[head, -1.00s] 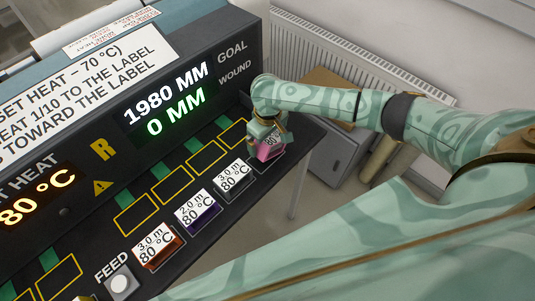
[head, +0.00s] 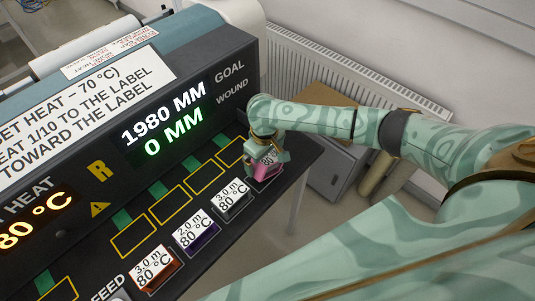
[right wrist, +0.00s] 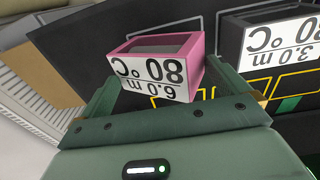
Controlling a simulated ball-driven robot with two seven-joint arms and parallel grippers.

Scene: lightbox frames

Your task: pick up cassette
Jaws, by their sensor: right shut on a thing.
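A pink cassette (head: 264,171) with a white 80 °C label is at the right end of the machine's dark front ledge in the head view. My right gripper (head: 267,155) is shut on it from above. In the right wrist view the cassette (right wrist: 192,52) sits between the two green fingers, its label upside down. From these views I cannot tell whether the cassette's bottom touches the ledge. My left gripper is not in view.
A grey cassette (head: 233,199), a purple one (head: 201,238) and a red-brown one (head: 158,271) stand in a row to the left on the ledge. Yellow outlined slots (head: 169,206) lie behind them. The ledge ends just right of my gripper.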

